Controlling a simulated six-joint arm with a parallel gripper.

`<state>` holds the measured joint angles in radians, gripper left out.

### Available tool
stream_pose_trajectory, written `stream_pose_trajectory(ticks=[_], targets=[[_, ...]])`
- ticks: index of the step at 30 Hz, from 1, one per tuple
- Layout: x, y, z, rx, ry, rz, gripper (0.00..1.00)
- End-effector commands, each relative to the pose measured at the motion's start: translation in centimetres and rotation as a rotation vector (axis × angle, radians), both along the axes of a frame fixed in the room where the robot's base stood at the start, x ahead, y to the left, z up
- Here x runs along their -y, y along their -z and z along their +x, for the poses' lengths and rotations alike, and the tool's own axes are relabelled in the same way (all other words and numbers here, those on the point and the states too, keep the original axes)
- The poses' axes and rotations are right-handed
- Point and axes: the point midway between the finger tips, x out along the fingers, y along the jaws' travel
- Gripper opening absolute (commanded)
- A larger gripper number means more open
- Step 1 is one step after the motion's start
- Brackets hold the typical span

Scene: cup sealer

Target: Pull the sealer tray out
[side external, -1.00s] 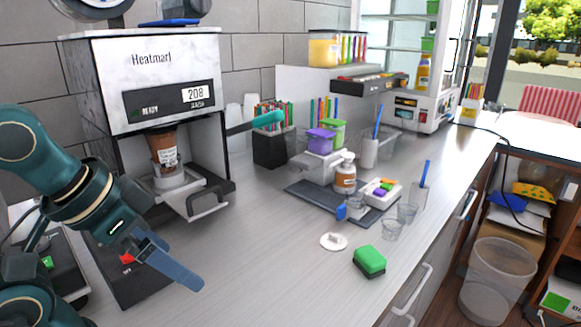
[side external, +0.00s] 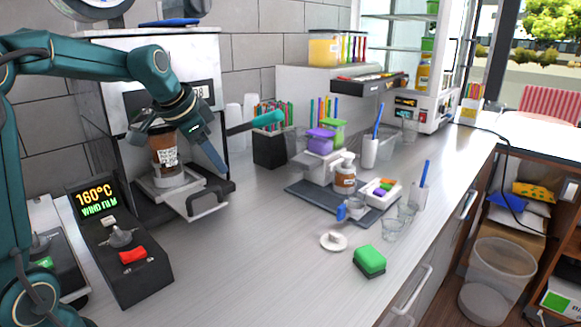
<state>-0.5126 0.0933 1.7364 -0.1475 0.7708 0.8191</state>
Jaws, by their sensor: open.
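The cup sealer (side external: 108,68) is a white marbled machine with a black front panel at the back left. A brown cup (side external: 163,157) with a white label stands upright in the tray's holder. My gripper (side external: 190,150) is open in front of the sealer, close to the cup's upper right side and above the handle. Whether a finger touches the cup, I cannot tell. My arm hides much of the panel and the cup's top.
A control box (side external: 135,272) with a 160°C display and red switch stands at the front left. A straw holder (side external: 270,147) is right of the sealer, beside a teal lever (side external: 258,122). A green sponge (side external: 369,260) lies farther right. The counter before the handle is clear.

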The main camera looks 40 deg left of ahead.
Motion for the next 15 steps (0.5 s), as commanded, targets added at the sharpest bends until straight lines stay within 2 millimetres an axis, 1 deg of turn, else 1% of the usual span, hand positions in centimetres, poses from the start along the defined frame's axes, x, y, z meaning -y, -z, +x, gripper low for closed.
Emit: stream_pose_trajectory(ticks=[1,3,6,10,13,15], targets=[[-2.1,1.2,0.3,-0.021,-0.038,-0.011,0.47],[-4.2,2.4,0.4,-0.041,-0.084,-0.027,0.47],[-6.3,4.1,-0.1,-0.073,-0.138,-0.053,0.47],[-7.4,5.6,-0.8,-0.101,-0.176,-0.076,0.47],[-7.7,6.4,-0.6,-0.101,-0.18,-0.075,0.47],[-7.8,7.2,-0.2,-0.103,-0.179,-0.076,0.47]])
